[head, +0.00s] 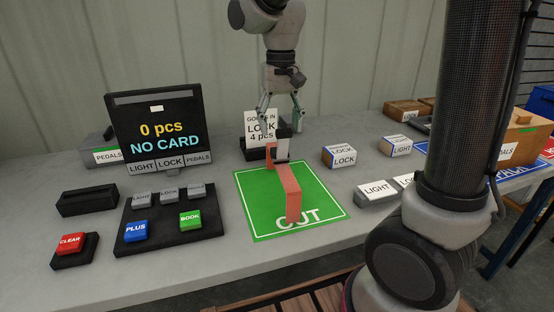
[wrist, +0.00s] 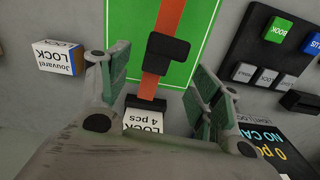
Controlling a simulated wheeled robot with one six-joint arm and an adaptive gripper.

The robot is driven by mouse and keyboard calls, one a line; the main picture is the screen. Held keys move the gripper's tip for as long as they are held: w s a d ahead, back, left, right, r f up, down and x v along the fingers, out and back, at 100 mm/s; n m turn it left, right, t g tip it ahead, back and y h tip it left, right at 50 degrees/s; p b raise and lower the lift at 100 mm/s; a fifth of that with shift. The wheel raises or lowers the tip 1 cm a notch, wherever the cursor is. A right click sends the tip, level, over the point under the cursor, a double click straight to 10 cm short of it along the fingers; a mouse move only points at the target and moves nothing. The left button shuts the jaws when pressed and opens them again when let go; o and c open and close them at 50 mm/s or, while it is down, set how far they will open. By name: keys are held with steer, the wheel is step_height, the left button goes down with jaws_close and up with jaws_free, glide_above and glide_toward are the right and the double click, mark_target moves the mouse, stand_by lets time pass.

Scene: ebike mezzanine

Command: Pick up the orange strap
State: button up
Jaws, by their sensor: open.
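The orange strap (head: 291,192) lies across the green mat (head: 252,215), whose word reads in part "OUT". Its far end reaches a black stand with a white "GOODS IN LOCK 4 pcs" card (head: 254,126). In the wrist view the strap (wrist: 153,86) runs up the middle, with a dark block (wrist: 166,49) over part of it. My gripper (head: 281,121) is open and empty above the far end of the strap, close to the card. In the wrist view my gripper's fingers (wrist: 160,65) stand on either side of the strap, apart from it.
A screen (head: 157,125) reading "0 pcs NO CARD" and a button panel (head: 170,223) stand to the left. LOCK and LIGHT boxes (head: 339,157) stand to the right of the mat. Wooden crates (head: 520,138) are farther right.

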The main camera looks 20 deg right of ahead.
mark_target(281, 148)
step_height(281, 148, down, 8)
steer(key=shift+d+r, duration=0.1)
steer(key=shift+r, duration=0.1)
steer(key=shift+c, duration=0.4)
steer(key=c, duration=1.1)
